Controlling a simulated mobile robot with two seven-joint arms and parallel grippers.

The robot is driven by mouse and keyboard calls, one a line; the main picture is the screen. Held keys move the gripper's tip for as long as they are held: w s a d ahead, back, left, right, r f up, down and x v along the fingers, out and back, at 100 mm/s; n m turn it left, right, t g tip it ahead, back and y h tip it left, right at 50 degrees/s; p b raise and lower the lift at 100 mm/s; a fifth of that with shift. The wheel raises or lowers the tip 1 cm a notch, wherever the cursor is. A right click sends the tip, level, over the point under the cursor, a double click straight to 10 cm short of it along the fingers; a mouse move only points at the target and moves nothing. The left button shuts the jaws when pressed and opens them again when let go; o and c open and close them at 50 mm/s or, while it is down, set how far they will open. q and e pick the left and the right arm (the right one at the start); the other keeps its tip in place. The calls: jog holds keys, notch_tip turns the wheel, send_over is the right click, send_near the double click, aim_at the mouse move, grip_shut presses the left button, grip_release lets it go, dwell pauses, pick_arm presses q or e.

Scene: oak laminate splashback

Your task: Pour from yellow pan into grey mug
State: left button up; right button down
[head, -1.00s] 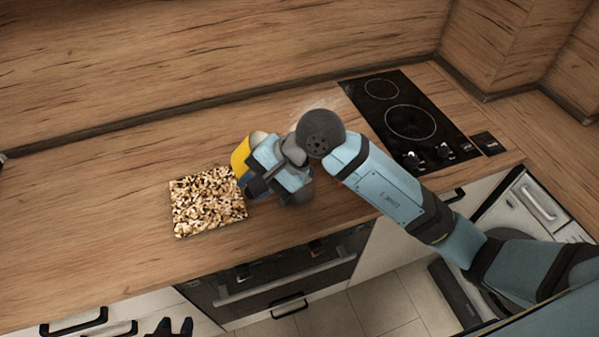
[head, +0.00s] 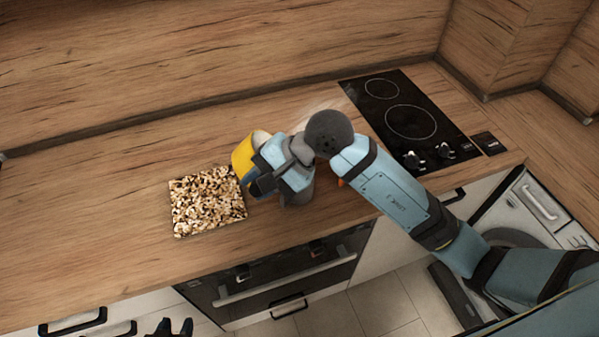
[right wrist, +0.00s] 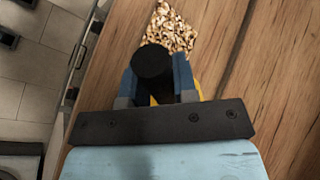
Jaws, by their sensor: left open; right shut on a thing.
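The yellow pan (head: 242,154) is just above or at the counter, mostly hidden behind my right gripper (head: 262,180). That gripper is shut on the pan's dark handle (right wrist: 152,65), which shows end-on between the blue fingers in the right wrist view; slivers of yellow (right wrist: 197,90) show beside them. A pale rounded shape (head: 259,138) shows behind the yellow side; I cannot tell whether it is part of the pan. I cannot make out the grey mug for certain; the gripper and arm cover that area. My left gripper (head: 172,328) is open and empty at the bottom edge, below the counter.
A square speckled mat (head: 207,222) lies left of the pan, close to the right gripper. A black hob (head: 408,120) is at the right, beyond my right arm. The wooden splashback (head: 200,60) stands behind. The counter's left part is clear.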

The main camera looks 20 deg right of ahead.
jog(key=shift+s+d+f+y+b, duration=0.1)
jog(key=shift+d+y+b, duration=0.45)
jog(key=shift+d+y, duration=0.15)
dwell(0.9)
jog(key=shift+d+y, duration=0.2)
jog(key=shift+y, duration=0.1)
dwell(0.4)
jog(key=shift+d+r, duration=0.2)
jog(key=shift+s, duration=0.1)
jog(key=shift+d+r, duration=0.1)
jog(key=shift+d, duration=0.05)
dwell(0.4)
